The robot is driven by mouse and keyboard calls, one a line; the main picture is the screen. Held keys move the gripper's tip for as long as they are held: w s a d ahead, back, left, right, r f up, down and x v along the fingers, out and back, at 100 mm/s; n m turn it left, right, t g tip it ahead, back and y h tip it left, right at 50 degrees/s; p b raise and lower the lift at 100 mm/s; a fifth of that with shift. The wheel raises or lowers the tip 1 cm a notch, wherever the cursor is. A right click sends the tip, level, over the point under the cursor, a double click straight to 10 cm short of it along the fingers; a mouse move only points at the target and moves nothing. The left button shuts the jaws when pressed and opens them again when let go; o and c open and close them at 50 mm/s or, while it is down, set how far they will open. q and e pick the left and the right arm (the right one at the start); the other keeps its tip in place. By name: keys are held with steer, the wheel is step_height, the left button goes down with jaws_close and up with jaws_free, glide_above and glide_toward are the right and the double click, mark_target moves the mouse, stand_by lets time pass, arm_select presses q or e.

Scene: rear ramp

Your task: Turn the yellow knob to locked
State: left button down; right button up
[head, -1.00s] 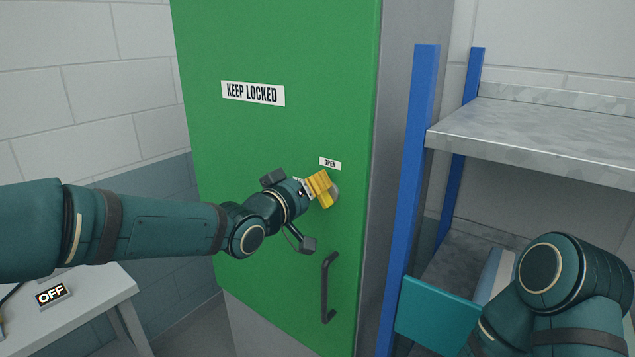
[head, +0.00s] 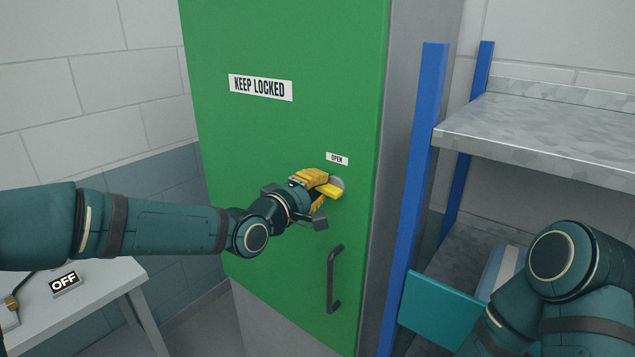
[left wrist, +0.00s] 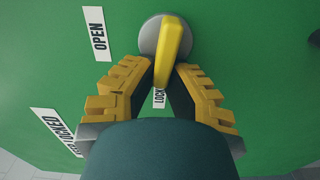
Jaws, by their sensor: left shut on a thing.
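The yellow knob (head: 331,190) sits on a round grey plate on the green door (head: 290,135). In the left wrist view the knob (left wrist: 173,45) lies between the fingers of my left gripper (left wrist: 160,67), which is shut on it. In the head view the left gripper (head: 320,187) reaches the knob from the left. An "OPEN" label (head: 337,159) is above the knob. In the left wrist view the knob's lever points down toward a partly hidden "LOCKED" label (left wrist: 158,98). My right gripper is out of view.
A dark handle (head: 334,280) is below the knob. A "KEEP LOCKED" sign (head: 260,88) is higher on the door. A shelf with blue posts (head: 416,180) stands right of the cabinet. A grey table (head: 105,285) is at lower left.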

arm_select(q)
steer(key=shift+f+n, duration=0.1)
steer(key=shift+n, duration=0.5)
steer(key=c, duration=1)
jaws_free()
steer(key=v, duration=1.2)
steer(key=shift+f, duration=0.1)
